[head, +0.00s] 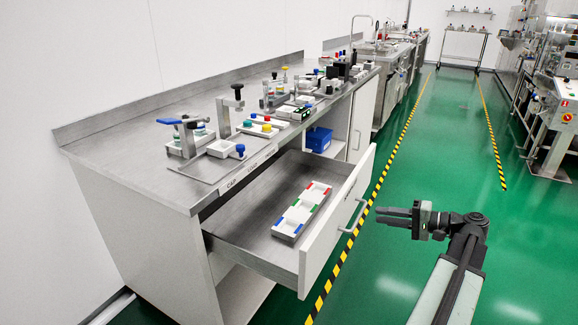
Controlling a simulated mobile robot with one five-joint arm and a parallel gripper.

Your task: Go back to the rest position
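My gripper (380,215) is at the right of the head view, in front of the open drawer (318,238) and over the green floor. Its two dark fingers point left toward the drawer front, with a narrow gap between them. Nothing shows between them. The fingertips appear close to the right side of the drawer's bar handle (355,217), but seem apart from it. My arm extends up from the bottom right edge and bends left at the wrist.
The drawer is pulled out under a grey worktop (120,150) and holds a white tray (290,228) with red, green and blue parts. Fixtures and small parts crowd the worktop. A blue bin (318,139) sits below. Green floor (450,150) is clear to the right.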

